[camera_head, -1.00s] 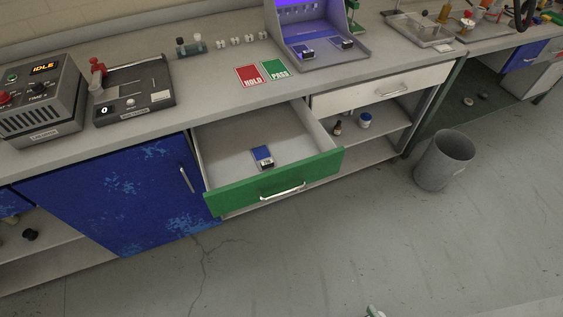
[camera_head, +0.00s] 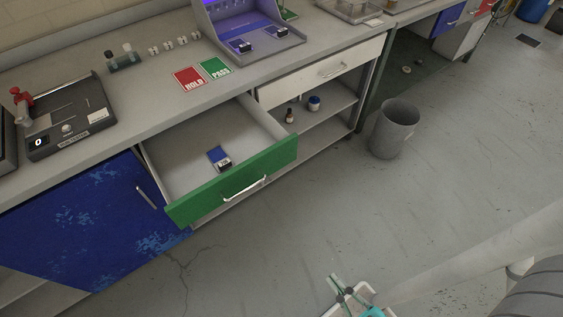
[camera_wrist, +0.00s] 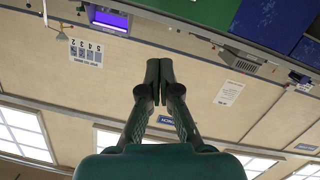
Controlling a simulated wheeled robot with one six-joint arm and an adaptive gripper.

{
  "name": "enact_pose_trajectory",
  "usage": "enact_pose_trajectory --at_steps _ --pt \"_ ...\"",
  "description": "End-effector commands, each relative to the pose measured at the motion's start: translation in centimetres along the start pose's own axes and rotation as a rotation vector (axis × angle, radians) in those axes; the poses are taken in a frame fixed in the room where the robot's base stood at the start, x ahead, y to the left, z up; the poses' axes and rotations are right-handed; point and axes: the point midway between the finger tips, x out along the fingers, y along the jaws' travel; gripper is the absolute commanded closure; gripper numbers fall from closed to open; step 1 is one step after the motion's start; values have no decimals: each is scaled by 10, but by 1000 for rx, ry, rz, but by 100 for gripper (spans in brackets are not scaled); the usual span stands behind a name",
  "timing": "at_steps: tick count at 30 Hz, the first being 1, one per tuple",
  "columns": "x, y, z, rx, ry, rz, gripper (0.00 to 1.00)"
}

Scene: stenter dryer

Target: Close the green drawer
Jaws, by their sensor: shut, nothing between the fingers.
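The green drawer (camera_head: 205,199) stands pulled out from under the bench in the head view. Its green front carries a pale bar handle (camera_head: 244,189). A small blue and dark box (camera_head: 219,158) lies inside on the drawer floor. In the wrist view, which looks upside down, a green panel (camera_wrist: 207,10) that looks like the drawer front shows at the top. My gripper (camera_wrist: 160,65) is shut and empty, its fingertips together in the middle of the wrist view. Teal and white parts at the bottom of the head view look like mine, well apart from the drawer.
A blue cabinet door (camera_head: 85,220) is left of the drawer. A white drawer (camera_head: 325,72) and open shelves are to its right. A grey bin (camera_head: 394,128) stands on the floor further right. The floor in front of the green drawer is clear.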

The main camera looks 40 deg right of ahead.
Motion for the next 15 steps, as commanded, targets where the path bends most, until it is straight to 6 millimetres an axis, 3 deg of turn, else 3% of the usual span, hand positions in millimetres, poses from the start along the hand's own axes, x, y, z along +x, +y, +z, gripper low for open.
enact_pose_trajectory --at_steps 6,15 --pt "57 11 8 -575 118 157 100" --pt "138 35 29 -1412 150 323 100"
